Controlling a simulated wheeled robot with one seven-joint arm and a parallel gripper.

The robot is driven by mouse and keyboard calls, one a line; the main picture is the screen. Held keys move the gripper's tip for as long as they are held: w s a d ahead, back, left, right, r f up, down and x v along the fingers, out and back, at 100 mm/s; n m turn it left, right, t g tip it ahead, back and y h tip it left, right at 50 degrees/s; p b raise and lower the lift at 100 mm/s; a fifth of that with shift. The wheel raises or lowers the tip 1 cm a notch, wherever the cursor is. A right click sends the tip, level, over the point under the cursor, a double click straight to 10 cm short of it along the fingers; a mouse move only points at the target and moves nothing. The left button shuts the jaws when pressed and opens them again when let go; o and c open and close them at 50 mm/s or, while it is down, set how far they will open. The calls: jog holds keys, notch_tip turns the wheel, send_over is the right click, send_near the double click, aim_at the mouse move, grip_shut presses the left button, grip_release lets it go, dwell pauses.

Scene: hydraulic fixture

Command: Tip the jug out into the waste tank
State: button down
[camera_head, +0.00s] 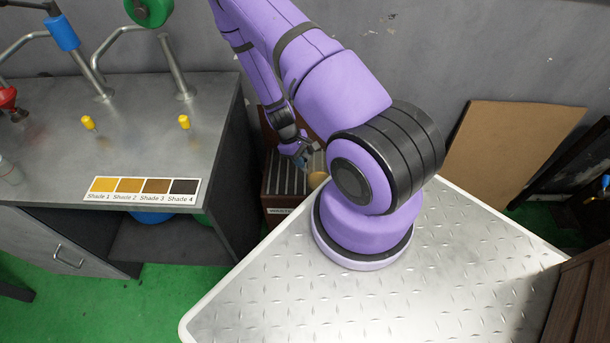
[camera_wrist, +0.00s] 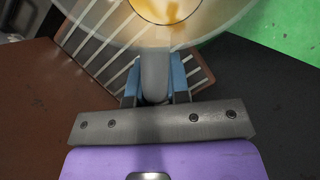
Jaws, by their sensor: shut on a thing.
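The jug (camera_wrist: 165,12) is a clear round vessel at the top of the wrist view, with amber colour showing inside it. Its grey handle stands between the two blue fingers of my gripper (camera_wrist: 155,82), which is shut on it. The waste tank (camera_head: 271,211) is a brown box with a slatted grate on top, beyond the metal platform in the head view. Its slats (camera_wrist: 92,48) show behind and below the jug in the wrist view. In the head view my gripper (camera_head: 300,155) is over the tank, and my arm hides part of the jug. The jug's exact tilt is unclear.
A metal bench (camera_head: 130,130) with pipes, valves, yellow knobs and a shade chart (camera_head: 142,188) stands left of the tank. A grey wall is close behind. A brown board (camera_head: 512,155) leans at the right. Green floor is open at the lower left.

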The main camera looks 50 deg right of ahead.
jog(key=w+a+r+n+t+h, duration=0.1)
jog(key=a+r+n, duration=0.3)
jog(key=a+n, duration=0.4)
jog(key=w+a+r+n+t+h, duration=0.2)
jog(key=a+r+n+t, duration=0.2)
jog(key=a+n, duration=0.5)
jog(key=shift+w+a+r+n+h, duration=0.3)
jog(key=shift+w+a+r, duration=0.1)
jog(key=shift+a+r, duration=0.25)
jog(key=shift+f, duration=0.15)
notch_tip(320, 180, down, 16)
jog(key=d+y, duration=0.1)
jog(key=y, duration=0.2)
jog(key=d+r+y, duration=0.5)
jog(key=d+y, duration=0.1)
jog(key=y, duration=0.1)
jog(key=shift+s+d+r+p, duration=0.15)
jog(key=shift+d+p, duration=0.2)
jog(key=shift+d, duration=0.05)
jog(key=shift+d+f+m+t+y+p, duration=0.2)
jog(key=shift+d+m+t+y+p, duration=0.15)
jog(key=shift+d+y, duration=1.25)
